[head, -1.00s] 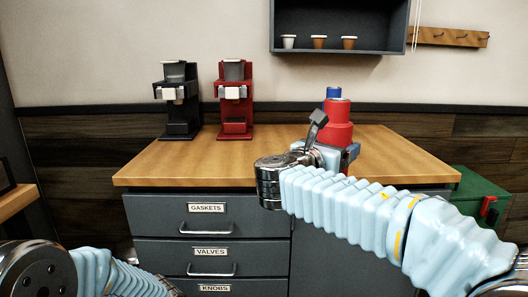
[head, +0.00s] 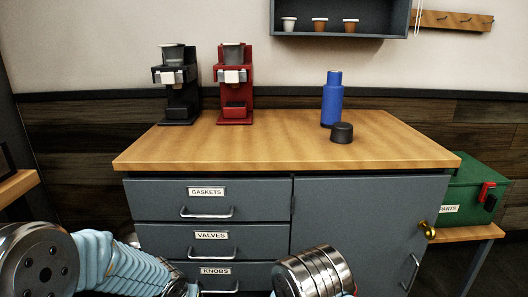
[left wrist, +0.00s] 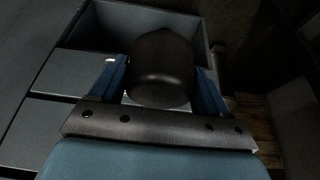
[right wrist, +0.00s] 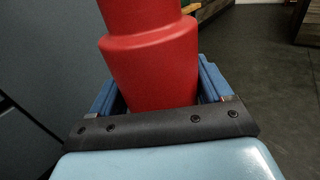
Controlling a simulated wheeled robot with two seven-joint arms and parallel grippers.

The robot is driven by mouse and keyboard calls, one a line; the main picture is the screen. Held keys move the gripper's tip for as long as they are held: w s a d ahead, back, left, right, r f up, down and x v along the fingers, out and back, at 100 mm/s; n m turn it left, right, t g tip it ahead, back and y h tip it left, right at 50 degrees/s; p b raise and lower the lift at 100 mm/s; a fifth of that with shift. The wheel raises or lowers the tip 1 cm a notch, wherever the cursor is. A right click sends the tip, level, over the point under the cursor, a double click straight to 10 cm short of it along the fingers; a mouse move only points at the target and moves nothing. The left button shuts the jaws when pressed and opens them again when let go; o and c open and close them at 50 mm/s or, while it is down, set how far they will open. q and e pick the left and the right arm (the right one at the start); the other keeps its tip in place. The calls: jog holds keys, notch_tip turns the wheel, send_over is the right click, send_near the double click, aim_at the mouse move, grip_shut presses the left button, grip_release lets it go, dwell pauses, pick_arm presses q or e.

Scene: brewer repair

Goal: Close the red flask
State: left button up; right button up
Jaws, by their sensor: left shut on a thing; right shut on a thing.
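The red flask (right wrist: 150,65) fills the middle of the right wrist view, a wide body with a narrower shoulder above; its top is cut off by the frame. My right gripper (right wrist: 155,88) is shut on its body. In the left wrist view, a dark, rounded lid-like piece (left wrist: 162,70) sits between the fingers of my left gripper (left wrist: 165,82), which is shut on it. Neither gripper's fingers show in the head view. A separate black lid (head: 342,132) lies on the wooden counter (head: 270,148), beside a blue flask (head: 333,98).
A black brewer (head: 179,95) and a red brewer (head: 234,95) stand at the counter's back left. Below are labelled drawers (head: 207,200) and a cupboard door (head: 360,225). A green parts box (head: 470,190) is at right. The counter's front and middle are clear.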

jog(key=shift+a+r, duration=0.1)
jog(key=shift+r, duration=0.25)
dwell(0.3)
jog(key=w+a+f+n+t+y, duration=0.2)
jog(key=a+n+t+y, duration=0.4)
jog(key=a, duration=1)
jog(key=n+y, duration=0.2)
jog(key=y, duration=0.2)
jog(key=shift+t+y, duration=0.3)
jog(key=shift+y, duration=0.1)
jog(key=shift+w+d, duration=0.1)
jog(key=shift+d, duration=0.05)
pick_arm(q)
jog(key=s, duration=0.3)
jog(key=shift+s, duration=0.4)
pick_arm(e)
jog(key=d+m+h, duration=0.1)
jog(key=d, duration=0.4)
jog(key=s+d+r+m+g+h, duration=0.1)
jog(key=d+h, duration=0.1)
jog(key=d, duration=0.3)
jog(key=s+d+r+m+h, duration=0.1)
jog(key=d+h, duration=0.1)
jog(key=d, duration=0.3)
jog(key=shift+d+m+g, duration=0.3)
jog(key=shift+d+g, duration=0.05)
jog(key=shift+g, duration=0.05)
